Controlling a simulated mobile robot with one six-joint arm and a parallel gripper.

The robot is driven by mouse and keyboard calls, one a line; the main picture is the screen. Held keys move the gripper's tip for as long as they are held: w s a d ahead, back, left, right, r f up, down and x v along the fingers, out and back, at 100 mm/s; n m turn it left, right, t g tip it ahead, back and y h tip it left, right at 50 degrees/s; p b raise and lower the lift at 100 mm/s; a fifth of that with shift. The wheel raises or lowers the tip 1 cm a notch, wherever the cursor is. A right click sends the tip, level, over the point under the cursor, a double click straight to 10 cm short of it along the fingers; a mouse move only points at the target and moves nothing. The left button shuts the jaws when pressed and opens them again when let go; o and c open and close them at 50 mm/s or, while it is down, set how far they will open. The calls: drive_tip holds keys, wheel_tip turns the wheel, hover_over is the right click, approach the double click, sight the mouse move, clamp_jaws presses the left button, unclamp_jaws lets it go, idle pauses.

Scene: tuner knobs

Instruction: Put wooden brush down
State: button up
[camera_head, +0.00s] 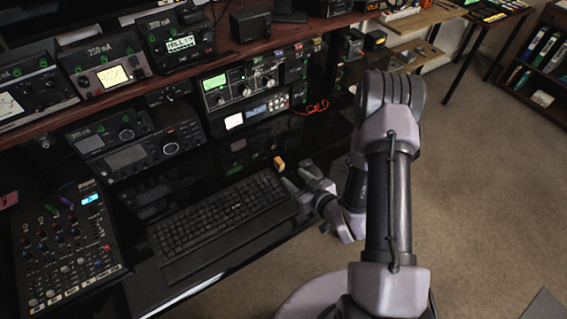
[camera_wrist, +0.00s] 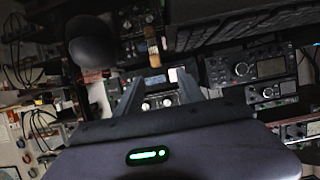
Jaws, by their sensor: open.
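A small tan and brown piece, which looks like the wooden brush (camera_head: 279,163), is on the glossy black desk just past the keyboard's far right corner. In the wrist view the brush (camera_wrist: 153,46) shows as a short brown strip with a paler end, ahead of my fingertips. My gripper (camera_head: 297,181) is low over the right side of the desk, just right of the brush. In the wrist view my gripper (camera_wrist: 157,82) has its two fingers spread, with nothing held between them. The brush appears apart from the fingers. Whether it touches the desk all along its length is unclear.
A black keyboard (camera_head: 220,220) lies left of my gripper. A mixer (camera_head: 65,245) is at the far left. Radios and meters, including a green-screen unit (camera_head: 245,80), line the back and the shelf above.

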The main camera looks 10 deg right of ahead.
sight(280, 162)
drive_tip(key=b+x, duration=0.1)
drive_tip(key=x, duration=0.3)
drive_tip(key=b+x, duration=0.1)
drive_tip(key=x, duration=0.3)
drive_tip(key=b+x, duration=0.1)
drive_tip(key=x, duration=0.3)
drive_tip(key=shift+w+d+r, duration=0.1)
drive_tip(key=shift+w+d, duration=0.05)
drive_tip(key=shift+d, duration=0.15)
drive_tip(key=shift+r, duration=0.1)
clamp_jaws()
